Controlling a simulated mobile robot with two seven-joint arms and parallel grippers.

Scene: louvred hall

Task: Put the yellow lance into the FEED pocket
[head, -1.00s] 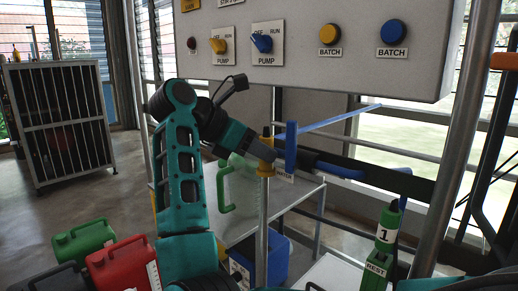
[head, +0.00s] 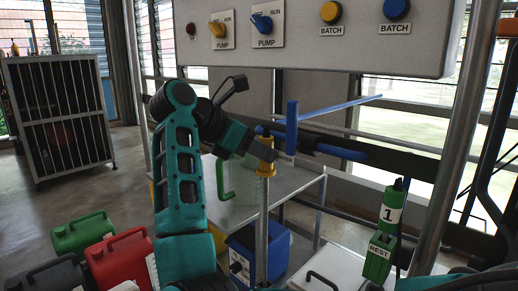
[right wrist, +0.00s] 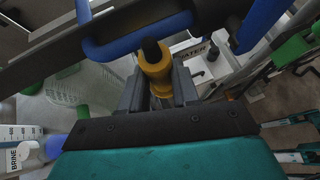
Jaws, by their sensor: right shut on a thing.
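The yellow lance (head: 265,167) stands upright, with a yellow collar on top and a long grey tube below. My right gripper (head: 260,150) is shut on its upper end. In the right wrist view, the lance's yellow head (right wrist: 154,66) sits between the fingers of the right gripper (right wrist: 160,90). The lance's lower end is hidden low in the head view. I cannot make out any label reading FEED. A blue T-shaped fixture (head: 291,125) is just right of the lance head, with a blue rod reaching right. My left gripper is not in view.
A green holster (head: 378,255) marked REST holds a green piece marked 1. A grey shelf (head: 307,190) carries a clear jug with a green handle (head: 225,180). A blue box (head: 240,262) is below. Red (head: 118,262) and green canisters (head: 84,236) stand left. A control panel (head: 330,50) hangs above.

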